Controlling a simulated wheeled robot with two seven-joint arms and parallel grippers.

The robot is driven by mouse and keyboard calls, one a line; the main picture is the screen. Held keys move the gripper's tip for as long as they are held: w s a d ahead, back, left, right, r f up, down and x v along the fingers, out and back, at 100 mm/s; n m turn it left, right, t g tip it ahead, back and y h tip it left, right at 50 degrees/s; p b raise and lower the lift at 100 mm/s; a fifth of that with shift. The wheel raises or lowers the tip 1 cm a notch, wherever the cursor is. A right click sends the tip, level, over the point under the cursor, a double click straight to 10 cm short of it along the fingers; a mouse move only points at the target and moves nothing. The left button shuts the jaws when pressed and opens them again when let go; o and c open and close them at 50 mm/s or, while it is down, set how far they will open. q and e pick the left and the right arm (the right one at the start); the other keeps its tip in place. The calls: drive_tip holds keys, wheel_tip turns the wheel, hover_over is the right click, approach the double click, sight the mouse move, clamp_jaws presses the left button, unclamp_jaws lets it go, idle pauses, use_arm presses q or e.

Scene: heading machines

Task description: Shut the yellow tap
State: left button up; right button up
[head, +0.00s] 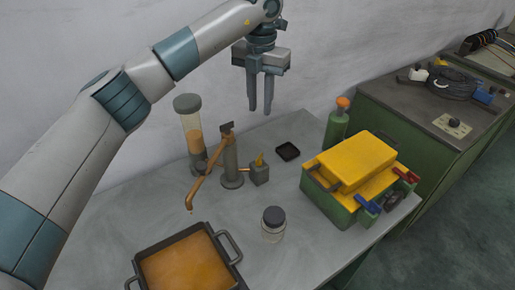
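The yellow tap (259,160) shows as a small yellow lever on top of a grey valve block (260,175). The block joins a grey upright post (231,165) with a copper spout (204,181) that bends down to the left. My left gripper (260,109) hangs above and behind the tap in the picture, fingers pointing down. A narrow gap shows between its two fingers, with nothing between them. It does not touch the tap. My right gripper is out of view.
A green cabinet (420,135) stands at right.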

sight(260, 155)
use_arm(q)
wheel_tip(260, 155, down, 16)
drive_tip(key=p, duration=0.6)
drive_tip(key=shift+f, duration=0.2)
drive_tip(key=shift+f+p, duration=0.3)
drive_tip(key=shift+f, duration=0.2)
clamp_jaws()
